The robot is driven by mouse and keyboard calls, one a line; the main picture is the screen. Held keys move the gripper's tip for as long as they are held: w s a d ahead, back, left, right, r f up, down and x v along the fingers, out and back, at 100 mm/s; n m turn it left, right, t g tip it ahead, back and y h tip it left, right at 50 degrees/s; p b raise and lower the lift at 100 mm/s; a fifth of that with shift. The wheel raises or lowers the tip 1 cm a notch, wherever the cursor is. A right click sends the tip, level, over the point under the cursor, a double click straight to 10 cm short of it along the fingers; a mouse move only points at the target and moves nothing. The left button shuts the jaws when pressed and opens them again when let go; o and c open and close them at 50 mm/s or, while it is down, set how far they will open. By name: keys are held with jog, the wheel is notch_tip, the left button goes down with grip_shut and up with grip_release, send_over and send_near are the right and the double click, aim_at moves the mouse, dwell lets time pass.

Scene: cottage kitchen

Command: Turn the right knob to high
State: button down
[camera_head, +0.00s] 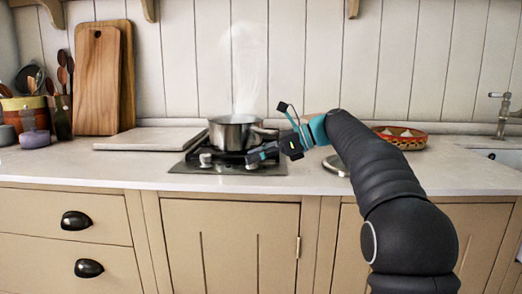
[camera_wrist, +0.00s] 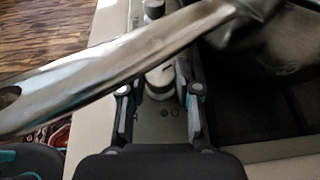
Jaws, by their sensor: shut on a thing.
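The small black hob (camera_head: 230,168) has two light knobs along its front edge. The left knob (camera_head: 206,159) stands clear in the head view and shows at the top of the wrist view (camera_wrist: 153,9). The right knob (camera_wrist: 160,84) sits between the fingers of my gripper (camera_wrist: 160,92); in the head view my gripper (camera_head: 258,155) covers most of it. My gripper is shut on the right knob. The pot handle (camera_wrist: 110,68) crosses above the fingers and hides part of the knob and the fingertips. The pointer setting cannot be read.
A steaming steel pot (camera_head: 233,133) stands on the hob, close behind my gripper. A pale board (camera_head: 150,139) lies left of the hob. A patterned bowl (camera_head: 402,138) and a round metal lid (camera_head: 337,165) are to the right. The counter front left is clear.

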jog(key=shift+w+a+n+g, duration=0.15)
jog(key=shift+n+g, duration=0.95)
jog(key=shift+g, duration=0.2)
jog(key=shift+n+g, duration=0.9)
jog(key=shift+g, duration=0.2)
jog(key=c, duration=0.8)
grip_release()
jog(key=shift+a+h, duration=0.15)
jog(key=shift+h, duration=0.15)
jog(key=shift+d, duration=0.2)
